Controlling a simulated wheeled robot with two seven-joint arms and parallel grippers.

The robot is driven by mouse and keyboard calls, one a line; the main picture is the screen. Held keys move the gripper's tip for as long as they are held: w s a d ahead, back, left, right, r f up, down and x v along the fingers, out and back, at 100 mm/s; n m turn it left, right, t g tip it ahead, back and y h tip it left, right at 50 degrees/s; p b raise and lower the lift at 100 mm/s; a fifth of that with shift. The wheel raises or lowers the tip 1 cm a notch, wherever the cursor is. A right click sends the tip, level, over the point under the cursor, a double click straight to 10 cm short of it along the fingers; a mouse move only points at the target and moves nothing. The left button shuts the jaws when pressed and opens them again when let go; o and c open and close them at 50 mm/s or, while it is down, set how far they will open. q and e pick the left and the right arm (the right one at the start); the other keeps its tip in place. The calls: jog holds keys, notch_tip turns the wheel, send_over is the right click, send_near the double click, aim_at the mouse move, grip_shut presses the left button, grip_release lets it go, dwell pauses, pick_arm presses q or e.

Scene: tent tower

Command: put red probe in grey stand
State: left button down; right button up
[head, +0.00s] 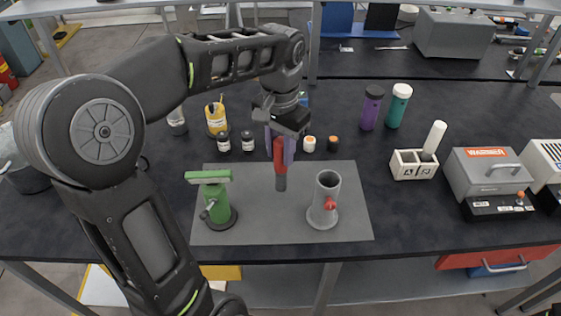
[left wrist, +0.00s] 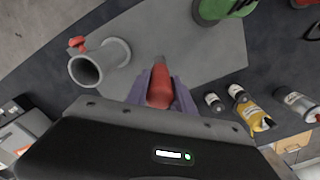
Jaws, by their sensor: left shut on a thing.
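My left gripper (head: 281,137) is shut on the red probe (head: 280,156), which hangs upright with its dark grey tip down above the grey mat. The probe (left wrist: 160,88) also shows between the purple fingers in the left wrist view. The grey stand (head: 322,205) is an upright open tube on a round base with a red knob, on the mat to the right of the probe. Its open mouth (left wrist: 86,70) shows in the left wrist view. The probe is apart from the stand. My right gripper is not in view.
A green stand (head: 217,205) is on the left of the grey mat (head: 270,232). Small bottles, a yellow container (head: 216,119), purple (head: 371,107) and teal (head: 398,106) bottles stand behind. A white two-slot holder (head: 412,165) and a grey warmer box (head: 486,172) are at right.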

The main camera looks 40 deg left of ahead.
aim_at(280, 162)
pick_arm(q)
notch_tip(280, 162, down, 4)
jog(key=shift+r, duration=0.25)
jog(key=shift+f, duration=0.2)
jog(key=shift+f, duration=0.15)
jog(key=c, duration=1.1)
grip_release()
jog(key=shift+r, duration=0.2)
